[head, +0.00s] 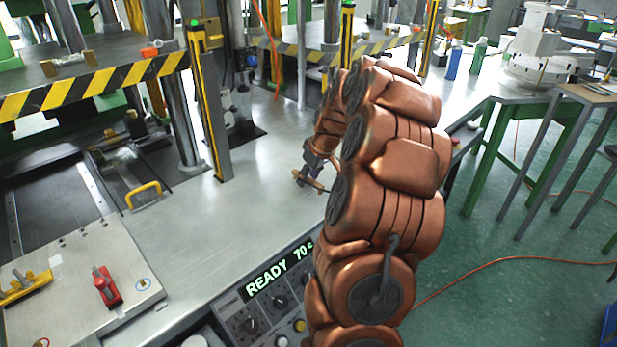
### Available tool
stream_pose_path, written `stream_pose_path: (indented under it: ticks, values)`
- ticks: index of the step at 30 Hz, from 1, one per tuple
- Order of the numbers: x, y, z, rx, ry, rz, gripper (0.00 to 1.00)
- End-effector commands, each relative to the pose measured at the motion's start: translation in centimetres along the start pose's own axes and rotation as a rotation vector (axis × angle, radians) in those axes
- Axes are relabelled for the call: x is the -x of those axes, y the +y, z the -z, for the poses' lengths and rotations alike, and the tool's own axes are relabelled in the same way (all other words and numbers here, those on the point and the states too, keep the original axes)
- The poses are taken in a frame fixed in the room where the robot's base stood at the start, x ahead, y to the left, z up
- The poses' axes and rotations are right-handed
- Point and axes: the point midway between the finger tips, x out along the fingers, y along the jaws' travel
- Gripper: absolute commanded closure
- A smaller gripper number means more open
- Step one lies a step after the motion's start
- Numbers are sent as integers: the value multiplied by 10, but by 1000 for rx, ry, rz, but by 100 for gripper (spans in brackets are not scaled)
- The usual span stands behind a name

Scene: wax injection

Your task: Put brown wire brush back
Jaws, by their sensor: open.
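My gripper (311,172) is at the end of my copper arm, low over the bare metal bench top near the middle of the picture. It is small here, and its jaws are open. A small brown bar (316,185), which looks like the wire brush, is right at the fingertips. I cannot tell whether the fingers touch it, or whether it rests on the bench. My arm covers the bench just to the right of it.
A yellow-black striped press (97,87) and a yellow post (209,100) stand to the left. The READY panel (270,290) is at the front edge. A red clamp (106,287) sits on a plate at lower left. Bottles (478,56) stand at the back right.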

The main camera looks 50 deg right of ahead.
Motion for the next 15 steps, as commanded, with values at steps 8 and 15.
stream_pose_path:
  ticks: [8,15]
  values:
    - [50,1,0,1,5,-4,57]
    - [92,1,0,0,5,-4,57]
